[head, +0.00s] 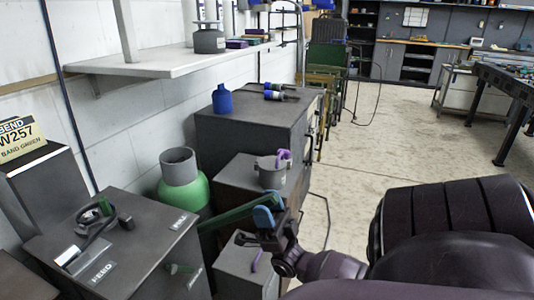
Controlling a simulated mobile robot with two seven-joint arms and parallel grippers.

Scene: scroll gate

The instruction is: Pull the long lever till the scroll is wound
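A long green bar (228,217), which looks like the long lever, slants up to the right from beside the front grey cabinet. My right gripper (265,210), with blue fingertips, is at the bar's right end. The fingertips overlap the bar in the head view. I cannot tell whether they are closed on it. My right arm comes in from the lower right and hides part of the floor. My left gripper is not in view. No scroll can be made out clearly.
A grey cabinet marked FEED (150,225) stands at the front left. A green canister (184,190) stands behind it. A grey pot (271,175) sits on a cabinet near the gripper. A blue bottle (222,99) stands on the cabinet behind. Open floor (370,150) lies to the right.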

